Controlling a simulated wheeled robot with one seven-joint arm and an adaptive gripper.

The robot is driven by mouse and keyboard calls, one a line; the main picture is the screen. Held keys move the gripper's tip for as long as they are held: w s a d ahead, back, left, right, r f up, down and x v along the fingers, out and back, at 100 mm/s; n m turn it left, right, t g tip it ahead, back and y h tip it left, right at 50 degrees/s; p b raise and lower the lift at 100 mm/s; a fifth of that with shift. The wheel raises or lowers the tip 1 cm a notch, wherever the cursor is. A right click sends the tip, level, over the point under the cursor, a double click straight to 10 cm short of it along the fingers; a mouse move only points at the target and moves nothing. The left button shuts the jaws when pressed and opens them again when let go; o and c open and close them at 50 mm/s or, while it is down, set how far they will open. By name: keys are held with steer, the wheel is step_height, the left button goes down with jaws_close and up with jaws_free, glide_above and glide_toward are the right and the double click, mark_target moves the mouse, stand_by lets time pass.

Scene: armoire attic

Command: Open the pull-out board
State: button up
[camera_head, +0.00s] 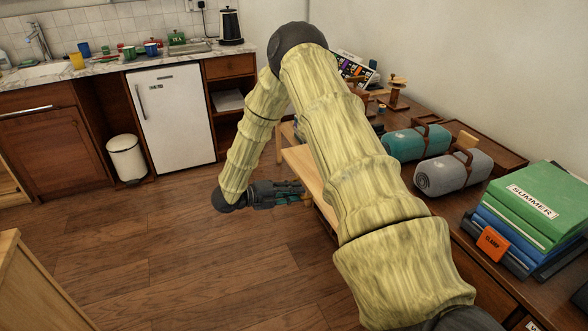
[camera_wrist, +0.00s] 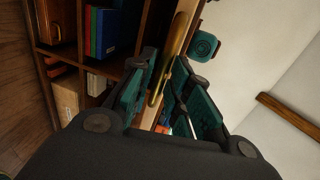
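The light wooden board (camera_head: 305,172) shows at the front side of the wooden desk, partly hidden behind my arm. My gripper (camera_head: 298,193) is low beside its edge, with its fingers pointing right. In the wrist view, a long brass-coloured bar (camera_wrist: 177,48) runs along a light wood edge. The teal-padded fingers of my gripper (camera_wrist: 168,75) are spread apart, with the bar passing between or just beyond their tips. I see gaps beside the bar and cannot tell whether either finger touches it.
On the desk are a teal roll (camera_head: 405,143), a grey roll (camera_head: 452,172) and stacked green and blue binders (camera_head: 535,205). A white fridge (camera_head: 172,115) and white bin (camera_head: 126,157) stand at the back. The floor (camera_head: 180,240) left of my gripper is clear.

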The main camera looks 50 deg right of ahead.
steer(key=v, duration=1.2)
stand_by(0.5)
steer(key=s+a+f+n+t+y+p, duration=0.3)
steer(key=a+f+n+t, duration=0.3)
steer(key=n, duration=0.6)
steer(key=s+a+f+n+t+y+p, duration=0.35)
steer(key=a+f+n+t, duration=0.2)
steer(key=f+n, duration=0.5)
steer(key=s+a+n+g+y+p, duration=0.1)
steer(key=s+a+n, duration=0.3)
steer(key=s, duration=0.5)
steer(key=s+a+n+g+y+p, duration=0.2)
steer(key=s+a+n+y, duration=0.2)
steer(key=s+n, duration=0.3)
steer(key=s+a+n+g+y+p, duration=0.1)
steer(key=s+n, duration=0.5)
steer(key=s, duration=0.6)
steer(key=a+g+y, duration=0.1)
steer(key=a+y, duration=0.1)
steer(key=a, duration=0.1)
steer(key=shift+a+n+p, duration=0.2)
steer(key=shift+n+p, duration=0.1)
steer(key=shift+n, duration=0.05)
